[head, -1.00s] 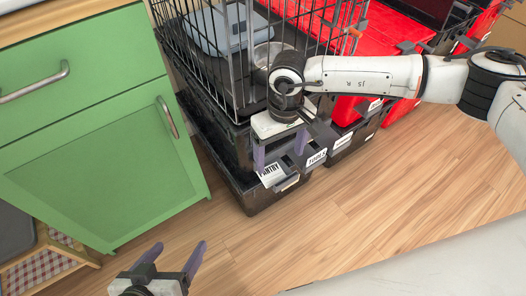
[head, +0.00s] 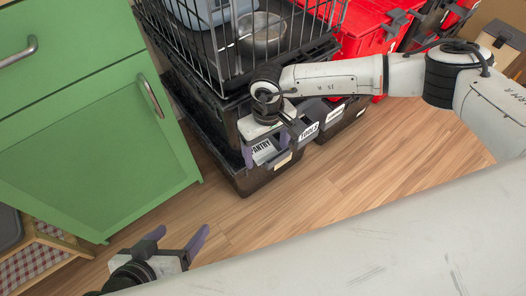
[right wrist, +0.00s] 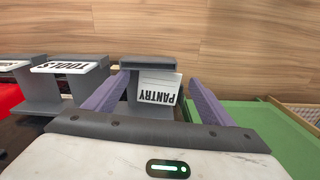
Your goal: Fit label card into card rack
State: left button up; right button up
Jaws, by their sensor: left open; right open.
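The white label card marked PANTRY (head: 263,151) is at the grey card rack (head: 282,158) on the front of the lower black tote. In the right wrist view the card (right wrist: 157,90) lies slightly tilted against the grey rack (right wrist: 148,64), between my finger pads; I cannot tell how deep it sits. My right gripper (head: 266,153) is open, with one finger on each side of the card and visible gaps in the wrist view (right wrist: 160,82). My left gripper (head: 178,237) is open and empty, low over the floor, away from the rack.
A TOOLS card (head: 309,131) sits in a neighbouring rack, close to my right gripper. A wire cage (head: 215,50) with a metal bowl (head: 262,35) stands on the black totes. Red totes (head: 372,30) are behind. A green cabinet (head: 95,150) stands left. The wooden floor (head: 350,165) in front is clear.

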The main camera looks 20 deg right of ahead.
pick_arm(q)
jog(key=shift+f, duration=0.1)
dwell(0.3)
pick_arm(e)
jog(key=c, duration=1.2)
jog(key=shift+c, duration=0.2)
jog(key=shift+r, duration=0.5)
pick_arm(q)
jog(key=shift+s+a+r+n+t+y+p, duration=0.15)
jog(key=shift+s+a+r+n+t+p, duration=0.15)
jog(key=shift+a+r+p, duration=0.5)
jog(key=shift+s+a+r+n+t+y+p, duration=0.15)
jog(key=shift+s+a+r+t+p, duration=0.3)
jog(key=shift+p, duration=0.8)
jog(key=shift+s+a+r+n+t+y+p, duration=0.1)
jog(key=shift+a+r+n+t+p, duration=0.2)
jog(key=shift+r+p, duration=0.6)
pick_arm(e)
notch_tip(320, 180, up, 27)
